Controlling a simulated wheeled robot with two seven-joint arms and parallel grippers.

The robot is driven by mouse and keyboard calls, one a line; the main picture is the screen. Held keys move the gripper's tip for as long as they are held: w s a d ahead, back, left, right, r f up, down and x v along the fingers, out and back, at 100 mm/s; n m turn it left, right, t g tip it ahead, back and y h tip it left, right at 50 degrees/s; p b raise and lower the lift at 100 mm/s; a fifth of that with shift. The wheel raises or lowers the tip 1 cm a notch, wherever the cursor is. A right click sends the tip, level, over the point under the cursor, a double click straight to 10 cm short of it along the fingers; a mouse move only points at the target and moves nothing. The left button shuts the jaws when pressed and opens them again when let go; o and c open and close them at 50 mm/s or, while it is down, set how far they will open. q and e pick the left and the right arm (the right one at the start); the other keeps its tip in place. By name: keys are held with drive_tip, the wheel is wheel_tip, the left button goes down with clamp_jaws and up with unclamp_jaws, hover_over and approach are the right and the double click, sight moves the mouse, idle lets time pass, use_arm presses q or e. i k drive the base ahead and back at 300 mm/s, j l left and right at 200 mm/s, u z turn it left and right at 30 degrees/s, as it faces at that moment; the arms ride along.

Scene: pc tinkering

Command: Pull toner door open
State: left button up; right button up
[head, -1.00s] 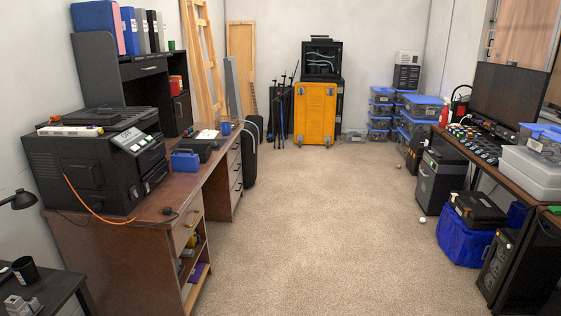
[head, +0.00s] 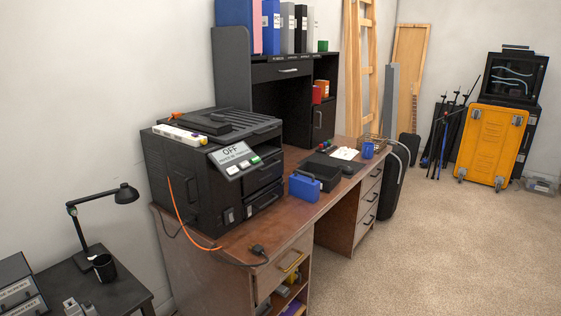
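A black printer (head: 212,165) stands on the near left end of the brown wooden desk. Its tilted panel (head: 232,158) reads "OFF" and carries small white and green buttons. The printer's front has several dark panels with handles (head: 264,171), and they look closed. I cannot tell which of them is the toner door. A white box with coloured marks (head: 182,135) and a dark flat item (head: 206,124) lie on the printer's top. An orange cable (head: 184,218) hangs down the printer's left side onto the desk. Neither of my grippers is in view.
The desk (head: 290,230) also holds a blue case (head: 305,187), a black tray (head: 318,173) and a blue mug (head: 368,149). A small dark table (head: 118,280) with a lamp (head: 124,194) stands at the lower left. Carpet (head: 430,240) right of the desk is clear.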

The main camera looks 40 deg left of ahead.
sight(268, 173)
drive_tip(key=i+l+u, duration=0.15)
drive_tip(key=i+u, duration=0.3)
drive_tip(key=i+l+u, duration=0.35)
drive_tip(key=i+u, duration=0.15)
drive_tip(key=i+l+u, duration=0.75)
drive_tip(key=l+u, duration=0.2)
drive_tip(key=l, duration=0.2)
drive_tip(key=i+l+u, duration=0.2)
drive_tip(key=l+u, duration=0.25)
drive_tip(key=l, duration=0.25)
